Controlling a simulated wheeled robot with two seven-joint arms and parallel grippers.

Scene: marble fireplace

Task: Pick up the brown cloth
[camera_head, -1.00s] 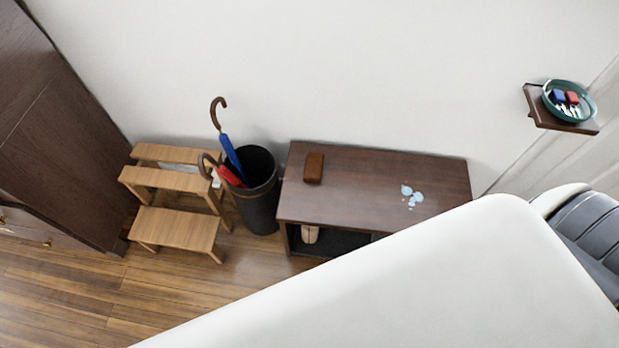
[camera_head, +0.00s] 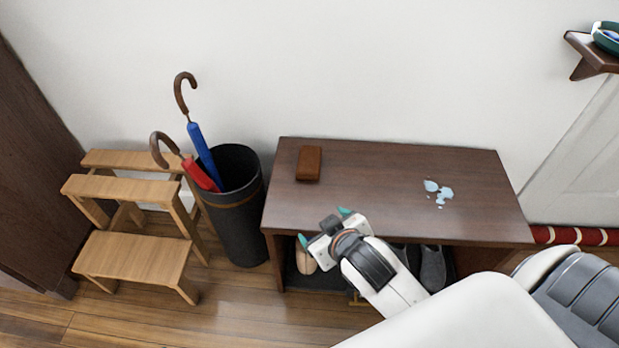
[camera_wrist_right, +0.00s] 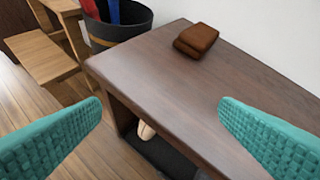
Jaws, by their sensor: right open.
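The brown cloth (camera_head: 309,163) lies folded on the left part of the dark wooden bench top. It also shows in the right wrist view (camera_wrist_right: 196,40), ahead of the fingers and apart from them. My right gripper (camera_head: 325,226) is at the bench's front edge, nearer to me than the cloth. Its two teal fingers stand wide apart with nothing between them (camera_wrist_right: 160,128). My left gripper is not in view.
The bench (camera_head: 390,170) has a pale blue wet spot (camera_head: 438,192) on its right part. Shoes (camera_head: 432,266) stand underneath. A black bin (camera_head: 240,220) with a red and a blue umbrella and a wooden step stool (camera_head: 135,255) stand to the left. A wall shelf (camera_head: 592,58) is at upper right.

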